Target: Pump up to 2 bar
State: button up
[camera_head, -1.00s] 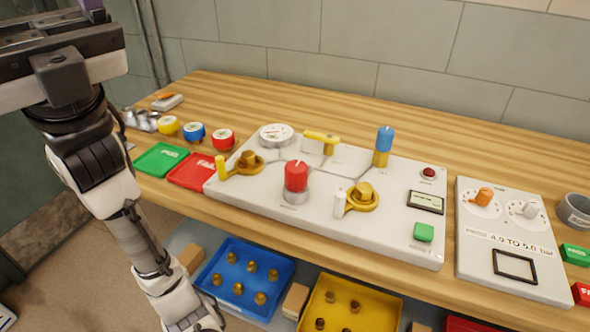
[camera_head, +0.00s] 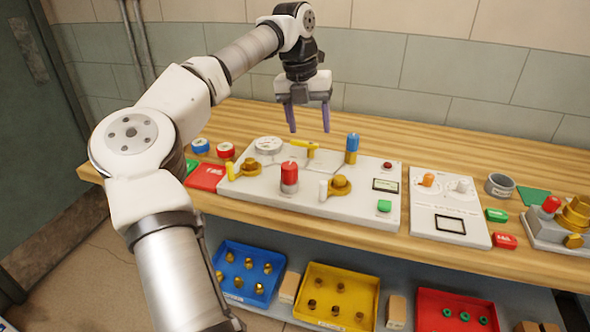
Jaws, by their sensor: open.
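The white valve board (camera_head: 255,200) lies on the wooden bench. A round dial gauge (camera_head: 268,145) is at its back left. A yellow lever (camera_head: 303,144) and an upright blue-topped cylinder (camera_head: 352,148) stand along the back. A red knob (camera_head: 289,174) stands near the front middle, with a brass valve with a yellow handle (camera_head: 250,166) to its left and one with a white handle (camera_head: 340,185) to its right. At right are a red button (camera_head: 387,166), a small display (camera_head: 385,185) and a green button (camera_head: 384,206). Readings are too small to tell. My gripper (camera_head: 308,120) is open and empty above the board's back.
A second white panel (camera_head: 449,208) with an orange and a white knob lies to the right, beside a grey cup (camera_head: 499,185). Red and blue round items stand at left. Blue (camera_head: 222,262), yellow (camera_head: 312,268) and red (camera_head: 425,309) bins sit on the shelf below.

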jog(key=r+n+y, duration=0.1)
jog(key=y, duration=0.1)
send_over(289, 165)
notch_tip(289, 165, down, 14)
jog(key=shift+r+p, duration=0.1)
jog(key=shift+p, duration=1.05)
jog(key=shift+c, duration=0.4)
jog(key=c, duration=0.9)
